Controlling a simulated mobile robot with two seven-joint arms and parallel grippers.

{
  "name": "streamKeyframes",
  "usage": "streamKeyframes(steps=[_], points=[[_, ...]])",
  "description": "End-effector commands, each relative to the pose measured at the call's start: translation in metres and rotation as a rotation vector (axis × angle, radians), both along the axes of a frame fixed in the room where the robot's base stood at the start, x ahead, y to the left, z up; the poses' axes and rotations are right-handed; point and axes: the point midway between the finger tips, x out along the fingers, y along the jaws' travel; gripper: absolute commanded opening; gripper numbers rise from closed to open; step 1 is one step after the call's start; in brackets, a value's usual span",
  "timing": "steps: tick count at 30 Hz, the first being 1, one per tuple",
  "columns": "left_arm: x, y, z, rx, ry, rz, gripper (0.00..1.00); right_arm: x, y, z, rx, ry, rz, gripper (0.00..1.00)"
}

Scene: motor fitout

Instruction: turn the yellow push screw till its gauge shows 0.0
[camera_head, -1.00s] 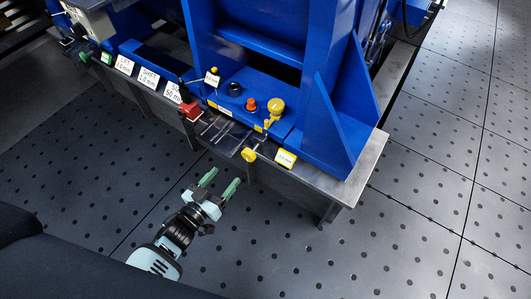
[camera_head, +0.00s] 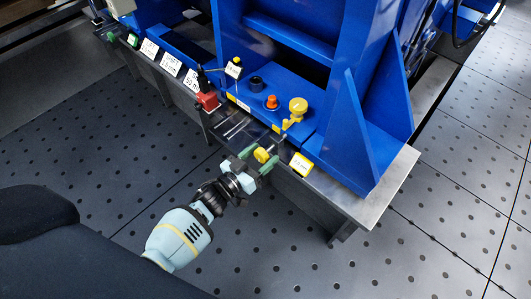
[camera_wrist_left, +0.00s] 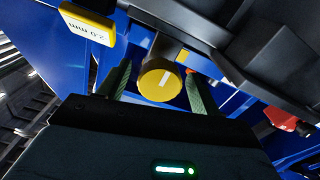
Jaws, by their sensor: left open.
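The yellow push screw (camera_head: 262,155) has a round knob at the bench's front edge. In the left wrist view its face (camera_wrist_left: 158,82) is round, with a white index line near upright. My left gripper (camera_head: 257,159) is open, with its green fingers on either side of the knob. In the left wrist view the fingers (camera_wrist_left: 158,74) flank the knob, with visible gaps. The yellow-framed gauge (camera_head: 301,165) is right of the screw. In the left wrist view the gauge (camera_wrist_left: 87,24) appears upside down and seems to read 2.0 mm. My right gripper is not in view.
A blue machine frame (camera_head: 375,130) stands on the bench behind the screw. A yellow knob (camera_head: 298,105), an orange button (camera_head: 271,102) and a red block (camera_head: 207,101) are nearby. White labels (camera_head: 170,65) line the edge to the left. The dark perforated floor (camera_head: 260,240) in front is clear.

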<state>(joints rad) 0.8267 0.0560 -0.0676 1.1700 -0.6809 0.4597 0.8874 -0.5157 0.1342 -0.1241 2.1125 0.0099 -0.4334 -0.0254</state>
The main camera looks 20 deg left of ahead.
Motion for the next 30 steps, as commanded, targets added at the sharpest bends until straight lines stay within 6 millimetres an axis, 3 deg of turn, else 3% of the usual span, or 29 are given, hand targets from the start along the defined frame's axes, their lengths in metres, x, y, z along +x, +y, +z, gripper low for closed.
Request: streamKeyframes(steps=[6,15,25,30], points=[[0.016,-0.006,-0.001,0.000,0.000,0.000,0.65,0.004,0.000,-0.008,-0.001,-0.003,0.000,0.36],[0.017,-0.007,0.000,0.001,0.001,0.000,0.63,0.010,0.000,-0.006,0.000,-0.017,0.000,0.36],[0.017,-0.006,0.000,0.001,0.000,0.000,0.20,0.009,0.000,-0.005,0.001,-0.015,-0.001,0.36],[0.017,-0.006,0.000,0.008,-0.003,0.000,0.20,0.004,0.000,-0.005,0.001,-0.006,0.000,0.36]])
